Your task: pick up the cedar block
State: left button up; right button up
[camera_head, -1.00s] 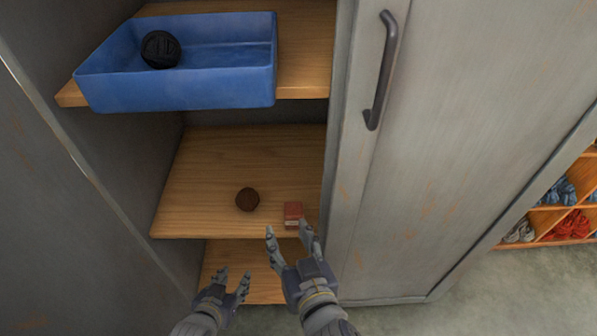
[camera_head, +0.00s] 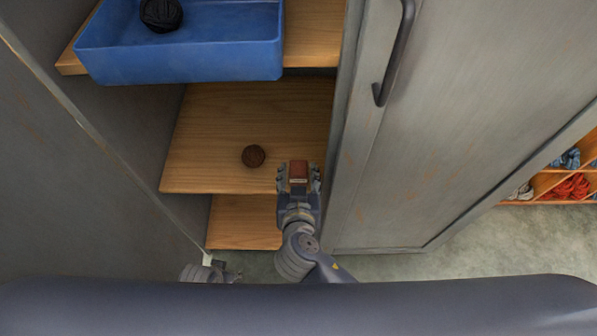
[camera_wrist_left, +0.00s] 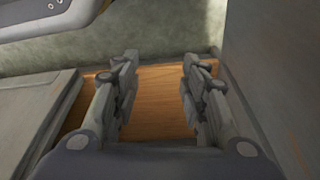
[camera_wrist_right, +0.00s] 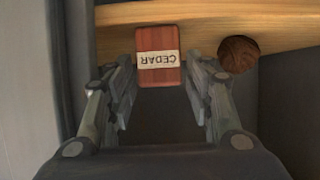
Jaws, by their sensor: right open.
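The cedar block (camera_head: 299,169) is a small reddish-brown block at the front edge of the middle shelf. In the right wrist view the block (camera_wrist_right: 159,72) carries a pale label reading CEDAR, upside down. My right gripper (camera_head: 298,180) is open, with its fingers on either side of the block in the head view. In the right wrist view the fingertips (camera_wrist_right: 160,80) reach beside the block's near end; I cannot tell whether they touch it. My left gripper (camera_head: 222,273) is low and to the left, partly hidden. In the left wrist view its fingers (camera_wrist_left: 157,70) are apart and empty.
A dark brown ball (camera_head: 254,156) lies on the middle shelf (camera_head: 215,130), left of the block. A blue bin (camera_head: 190,62) with a black skein (camera_head: 161,14) stands on the shelf above. The cabinet door (camera_head: 440,120) with its handle (camera_head: 394,60) is close on the right.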

aim_at(299, 176)
jog(key=shift+x, duration=1.5)
jog(key=c, duration=0.8)
jog(key=shift+c, duration=0.2)
jog(key=shift+r, duration=0.1)
